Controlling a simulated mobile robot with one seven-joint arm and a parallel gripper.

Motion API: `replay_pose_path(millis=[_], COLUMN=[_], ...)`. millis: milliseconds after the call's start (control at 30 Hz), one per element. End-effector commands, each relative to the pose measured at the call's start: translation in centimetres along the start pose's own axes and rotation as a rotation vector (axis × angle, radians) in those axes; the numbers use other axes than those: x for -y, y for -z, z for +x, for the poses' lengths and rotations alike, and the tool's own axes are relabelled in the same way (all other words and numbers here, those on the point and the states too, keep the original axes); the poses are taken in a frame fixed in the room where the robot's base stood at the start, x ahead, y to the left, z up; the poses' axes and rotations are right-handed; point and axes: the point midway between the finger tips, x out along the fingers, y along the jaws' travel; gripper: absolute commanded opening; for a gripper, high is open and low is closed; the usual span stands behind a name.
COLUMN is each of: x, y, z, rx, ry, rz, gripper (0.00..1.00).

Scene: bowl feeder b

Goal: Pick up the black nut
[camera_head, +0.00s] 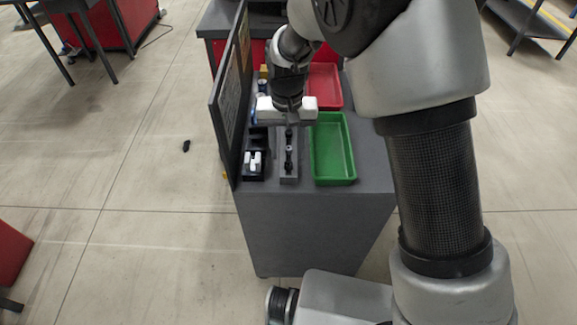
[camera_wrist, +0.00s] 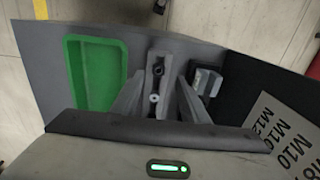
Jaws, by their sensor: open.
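My gripper (camera_head: 289,122) is open and points down over a narrow grey track on the workbench. In the wrist view its two fingers (camera_wrist: 160,82) stand apart on either side of the track. Small black parts lie in line along the track. One, which looks like a black nut (camera_head: 289,165), is near its front end and also shows in the wrist view (camera_wrist: 158,69). A small pale ring (camera_wrist: 154,98) sits between the fingers among dark parts. The parts are too small to tell their exact shapes, and I cannot tell whether the fingers touch any.
A green tray (camera_head: 316,165) is right of the track, with a red tray (camera_head: 338,86) behind it. A black holder with white pieces (camera_head: 253,161) is on the left, beside an upright dark panel (camera_head: 229,110). A small black object (camera_head: 186,146) lies on the floor.

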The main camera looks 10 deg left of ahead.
Motion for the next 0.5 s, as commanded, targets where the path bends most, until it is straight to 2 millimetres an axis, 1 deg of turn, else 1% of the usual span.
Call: replay_pose_path(millis=[33,100,200,300,467,500], x=[-0.2,-0.4,-0.4,-0.3,-0.3,-0.3], y=[0.0,0.2,0.2,0.2,0.2,0.2], z=[0.9,2.1,3.4,3.9,3.9,3.8], rx=[0.004,0.004,0.002,0.001,0.0,0.0], ry=[-0.001,-0.002,-0.001,-0.001,0.0,0.0], rz=[0.002,0.001,0.0,0.0,0.0,0.0], gripper=[0.41,0.41,0.41,0.41,0.41,0.36])
